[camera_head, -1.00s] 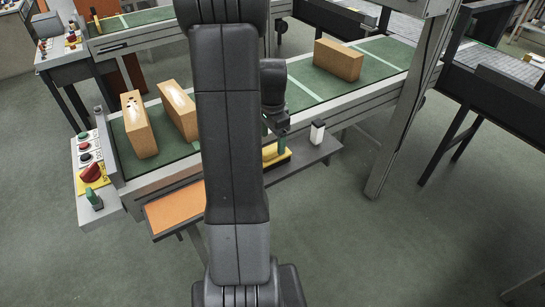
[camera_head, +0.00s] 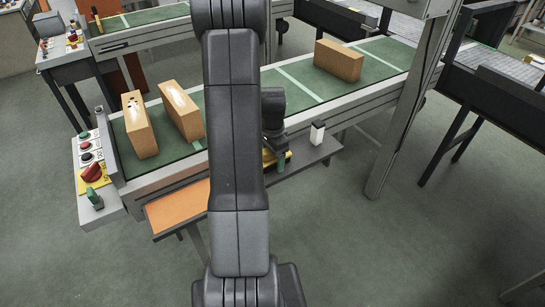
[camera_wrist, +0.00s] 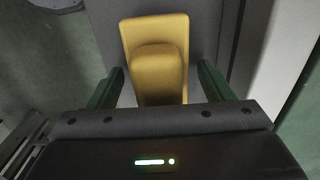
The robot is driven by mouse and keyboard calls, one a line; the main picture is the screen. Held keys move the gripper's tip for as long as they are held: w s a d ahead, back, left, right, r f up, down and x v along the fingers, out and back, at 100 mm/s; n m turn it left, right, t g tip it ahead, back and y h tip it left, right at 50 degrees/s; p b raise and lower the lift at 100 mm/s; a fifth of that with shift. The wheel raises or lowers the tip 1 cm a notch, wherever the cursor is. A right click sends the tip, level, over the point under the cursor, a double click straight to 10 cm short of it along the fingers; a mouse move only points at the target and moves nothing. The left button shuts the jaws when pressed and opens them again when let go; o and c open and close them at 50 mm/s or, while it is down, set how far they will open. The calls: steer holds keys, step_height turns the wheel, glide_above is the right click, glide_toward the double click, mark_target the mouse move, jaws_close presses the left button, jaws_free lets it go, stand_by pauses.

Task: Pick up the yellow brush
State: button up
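The yellow brush (camera_wrist: 158,40) lies on a grey shelf beside the conveyor. In the wrist view it is at the top middle, pointing away, and its near end is hidden by my gripper's body. In the head view only a small part of the brush (camera_head: 285,156) shows beside my arm. My gripper (camera_wrist: 160,80) is open, with one green finger on each side of the brush's near part and gaps between. I cannot tell how far the fingertips are above the shelf.
The grey shelf (camera_head: 308,156) runs along the conveyor (camera_head: 300,94). A small white and black object (camera_head: 317,133) stands on it, right of the brush. An orange panel (camera_head: 178,208) is at the left. Brick-like boxes (camera_head: 338,60) stand on the belt.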

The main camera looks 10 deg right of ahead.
steer(key=c, duration=1.1)
steer(key=shift+r, duration=0.1)
step_height(320, 180, up, 10)
steer(key=shift+f, duration=0.1)
